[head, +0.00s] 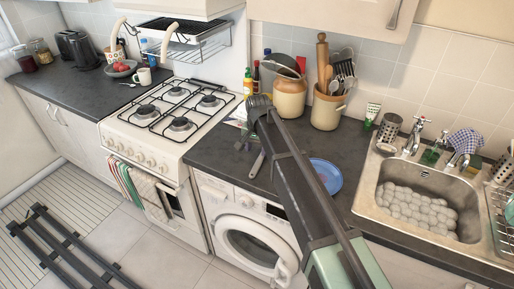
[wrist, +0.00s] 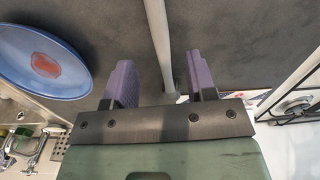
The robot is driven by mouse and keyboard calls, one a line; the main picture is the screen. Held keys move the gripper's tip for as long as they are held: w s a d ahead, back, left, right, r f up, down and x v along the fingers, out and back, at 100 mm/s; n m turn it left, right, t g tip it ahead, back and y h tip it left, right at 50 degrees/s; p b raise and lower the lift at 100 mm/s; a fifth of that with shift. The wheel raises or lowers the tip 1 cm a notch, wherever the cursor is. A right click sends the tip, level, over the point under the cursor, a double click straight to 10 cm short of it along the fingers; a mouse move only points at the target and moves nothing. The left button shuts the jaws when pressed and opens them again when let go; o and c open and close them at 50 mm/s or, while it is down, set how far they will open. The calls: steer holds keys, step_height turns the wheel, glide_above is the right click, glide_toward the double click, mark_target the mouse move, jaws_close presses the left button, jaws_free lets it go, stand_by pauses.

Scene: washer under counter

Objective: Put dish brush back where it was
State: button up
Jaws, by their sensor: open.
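My gripper (wrist: 162,80) is open in the wrist view, its two purple-grey fingers apart. A pale grey rod (wrist: 157,35) runs from the top edge down between the fingers, with a gap on either side. It may be the dish brush's handle, but no bristles show clearly. In the head view my arm reaches over the counter and hides part of it. A slim pale object (head: 257,163) lies on the counter left of my arm, perhaps the same handle. The fingers cannot be made out clearly in the head view.
A blue plate (head: 326,176) lies right of my arm; it also shows in the wrist view (wrist: 45,55). The gas hob (head: 180,112) is to the left. A brown jar (head: 289,97) and a utensil pot (head: 326,110) stand behind. The sink (head: 420,200) is at the right.

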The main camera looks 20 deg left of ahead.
step_height(320, 180, up, 2)
steer(key=shift+r+p, duration=0.25)
steer(key=shift+p, duration=0.2)
steer(key=s+d, duration=0.6)
steer(key=d, duration=0.7)
steer(key=s+d, duration=0.7)
steer(key=d, duration=0.6)
steer(key=s+d, duration=0.7)
steer(key=d, duration=0.7)
steer(key=shift+s+n, duration=0.15)
steer(key=shift+n, duration=0.25)
steer(key=shift+d, duration=0.1)
